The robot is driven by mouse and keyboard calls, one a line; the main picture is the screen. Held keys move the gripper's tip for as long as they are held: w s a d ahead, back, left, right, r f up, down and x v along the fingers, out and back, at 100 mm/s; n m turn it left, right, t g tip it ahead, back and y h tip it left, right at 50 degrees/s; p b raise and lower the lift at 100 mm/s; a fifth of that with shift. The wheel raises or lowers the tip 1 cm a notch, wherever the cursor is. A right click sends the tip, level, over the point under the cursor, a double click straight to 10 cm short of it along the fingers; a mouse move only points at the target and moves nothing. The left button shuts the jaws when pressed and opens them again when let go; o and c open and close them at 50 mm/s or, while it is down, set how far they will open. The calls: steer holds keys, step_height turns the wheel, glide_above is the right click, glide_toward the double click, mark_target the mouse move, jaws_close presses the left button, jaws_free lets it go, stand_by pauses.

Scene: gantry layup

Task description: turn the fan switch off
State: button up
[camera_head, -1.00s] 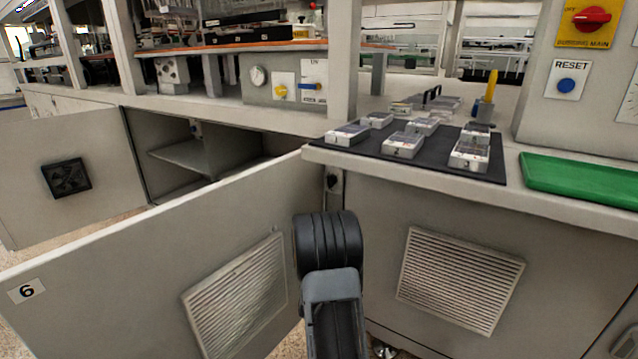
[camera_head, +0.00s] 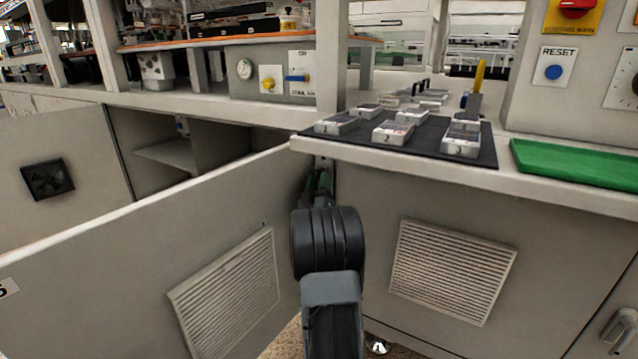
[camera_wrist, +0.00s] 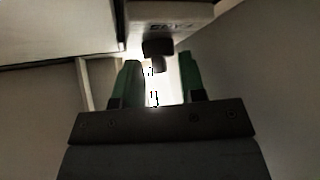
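A small black switch knob (camera_wrist: 158,50) sticks out from a light grey box (camera_wrist: 205,14) with dark lettering, too blurred to read, in the wrist view. I take it for the fan switch. My gripper (camera_wrist: 161,78) is open, with its two green fingers apart and nothing between them. The knob is just beyond the fingertips, roughly in line with the gap; I cannot tell whether they touch. In the head view my gripper (camera_head: 321,182) is partly hidden behind my arm, in the corner between the open door and the cabinet front, where the knob is hidden.
The open door (camera_head: 120,255) with a vent stands close on the left of my arm. The vented cabinet front (camera_head: 453,270) is on the right. The countertop (camera_head: 400,165) overhangs above, with a black mat of several grey devices and a green tray (camera_head: 575,163).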

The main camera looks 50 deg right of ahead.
steer(key=shift+w+d+r, duration=0.1)
steer(key=c, duration=0.5)
steer(key=shift+s+r+n+t+y, duration=0.1)
steer(key=shift+n+t+y, duration=0.7)
steer(key=shift+n+y, duration=0.95)
steer(key=shift+s+n+t+y, duration=0.1)
steer(key=shift+n+t+y, duration=0.7)
steer(key=shift+n+y, duration=0.95)
steer(key=shift+c, duration=0.2)
steer(key=shift+n+h, duration=0.4)
steer(key=o, duration=0.5)
steer(key=shift+o, duration=0.2)
steer(key=p+v, duration=0.2)
steer(key=v, duration=1.1)
steer(key=shift+s+f, duration=0.2)
steer(key=shift+f, duration=0.1)
